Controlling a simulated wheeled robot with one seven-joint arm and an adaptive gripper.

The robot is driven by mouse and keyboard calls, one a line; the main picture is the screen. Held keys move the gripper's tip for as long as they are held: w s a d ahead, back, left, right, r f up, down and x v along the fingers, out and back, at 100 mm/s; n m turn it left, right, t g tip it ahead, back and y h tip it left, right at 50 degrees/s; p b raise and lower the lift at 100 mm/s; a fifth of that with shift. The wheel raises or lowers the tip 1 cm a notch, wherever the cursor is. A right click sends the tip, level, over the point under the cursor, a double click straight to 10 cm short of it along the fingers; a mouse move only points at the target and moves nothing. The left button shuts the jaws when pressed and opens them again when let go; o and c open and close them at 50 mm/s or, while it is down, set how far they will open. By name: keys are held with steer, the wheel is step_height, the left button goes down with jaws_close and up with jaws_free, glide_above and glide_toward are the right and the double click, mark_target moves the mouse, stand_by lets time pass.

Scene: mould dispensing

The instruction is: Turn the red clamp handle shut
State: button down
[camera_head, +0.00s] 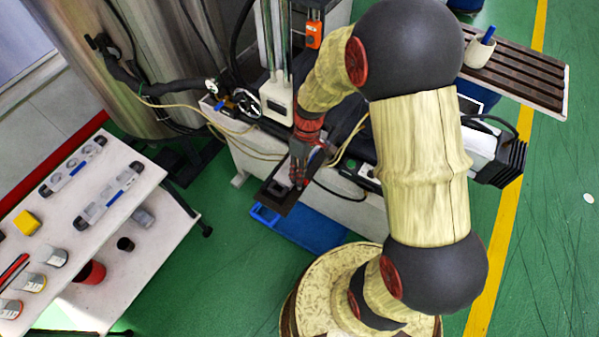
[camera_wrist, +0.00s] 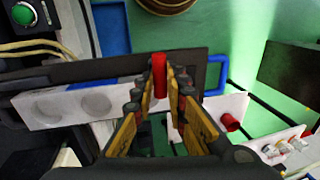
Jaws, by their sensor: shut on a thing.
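The red clamp handle (camera_wrist: 159,64) stands up between my fingertips in the wrist view. My gripper (camera_wrist: 160,88) is shut on it, with one finger on each side. In the head view my gripper (camera_head: 300,168) points down at the dark fixture (camera_head: 278,198) at the machine's front, and the handle is mostly hidden there. In the wrist view a pale mould (camera_wrist: 72,104) with round cavities lies left of the handle, against a dark plate (camera_wrist: 135,68). The clamp's base is hidden behind my fingers.
A blue tray (camera_head: 322,230) lies below the fixture. A white table (camera_head: 88,190) with moulds and cups stands at left. The dispensing machine's column (camera_head: 278,100) rises close behind my gripper. A slatted shelf (camera_head: 525,75) is at the upper right. Green floor is free between.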

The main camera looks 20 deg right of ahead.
steer(key=c, duration=1.9)
jaws_free()
steer(key=shift+o, duration=0.5)
step_height(320, 180, up, 12)
steer(key=w+d, duration=0.1)
steer(key=d, duration=0.1)
steer(key=shift+w+f, duration=0.15)
steer(key=shift+w, duration=0.05)
